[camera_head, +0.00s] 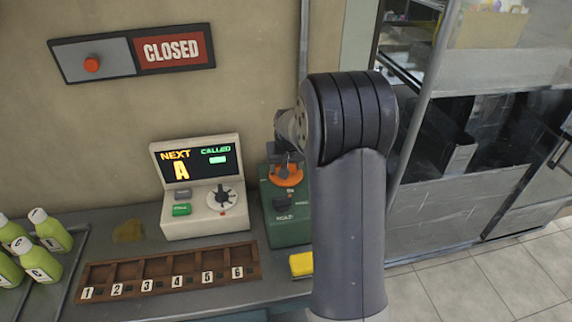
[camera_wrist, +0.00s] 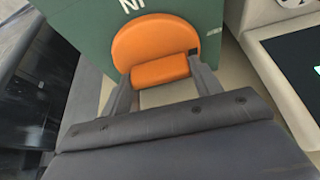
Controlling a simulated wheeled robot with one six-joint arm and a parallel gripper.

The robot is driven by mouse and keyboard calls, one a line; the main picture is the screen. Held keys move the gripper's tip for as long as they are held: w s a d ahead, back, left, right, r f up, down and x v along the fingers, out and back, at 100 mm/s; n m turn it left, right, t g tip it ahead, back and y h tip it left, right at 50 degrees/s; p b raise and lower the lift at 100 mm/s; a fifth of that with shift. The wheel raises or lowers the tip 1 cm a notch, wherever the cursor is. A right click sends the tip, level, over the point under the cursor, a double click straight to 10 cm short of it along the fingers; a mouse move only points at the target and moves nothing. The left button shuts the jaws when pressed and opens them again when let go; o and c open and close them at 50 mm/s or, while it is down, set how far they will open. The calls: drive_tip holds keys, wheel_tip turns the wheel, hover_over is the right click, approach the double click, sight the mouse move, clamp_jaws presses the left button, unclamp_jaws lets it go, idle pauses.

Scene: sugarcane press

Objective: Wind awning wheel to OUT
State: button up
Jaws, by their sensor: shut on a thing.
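The orange awning wheel (camera_head: 286,178) sits on the upper face of a green box (camera_head: 287,225) on the counter. In the wrist view the orange wheel (camera_wrist: 153,36) is a round disc with a raised orange grip bar (camera_wrist: 160,70). My gripper (camera_head: 287,160) reaches down to the wheel and is shut on its grip bar, with one finger on each side in the wrist view (camera_wrist: 159,75). Part of the word "IN" shows upside down on the green box beside the wheel. "HOLD" is marked lower on the box in the head view. An OUT mark cannot be made out.
A cream ticket console (camera_head: 203,207) with a NEXT/CALLED screen stands left of the green box. A numbered wooden tray (camera_head: 165,272), a yellow block (camera_head: 301,264) and several bottles (camera_head: 42,262) are on the counter. My arm hides the box's right side.

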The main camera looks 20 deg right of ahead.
drive_tip(key=shift+n, duration=0.4)
drive_tip(key=o, duration=1)
drive_tip(key=v, duration=1)
drive_tip(key=shift+s+r+b, duration=0.25)
drive_tip(key=shift+r+b, duration=0.1)
drive_tip(key=x, duration=1.1)
drive_tip(key=shift+w+p, duration=0.1)
drive_tip(key=shift+p, duration=0.3)
drive_tip(key=shift+a+r+m, duration=0.1)
drive_tip(key=shift+m, duration=0.3)
